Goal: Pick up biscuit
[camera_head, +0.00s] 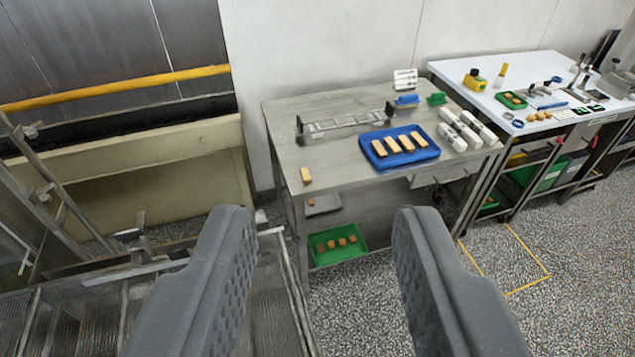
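A single tan biscuit (306,175) lies on the near left part of the grey metal table (345,170). Several more biscuits (393,145), half dark, lie in a row in a blue tray (381,160) on the same table. Which biscuit the task means I cannot tell. My gripper (325,225) is open and empty, its two dark grey fingers wide apart in the foreground. The table and all biscuits are well beyond the fingertips.
A green tray (322,257) sits on the lower shelf. A white table (490,75) holds tools at right. Metal machinery (75,320) fills the lower left. Speckled floor (560,235) is free at right.

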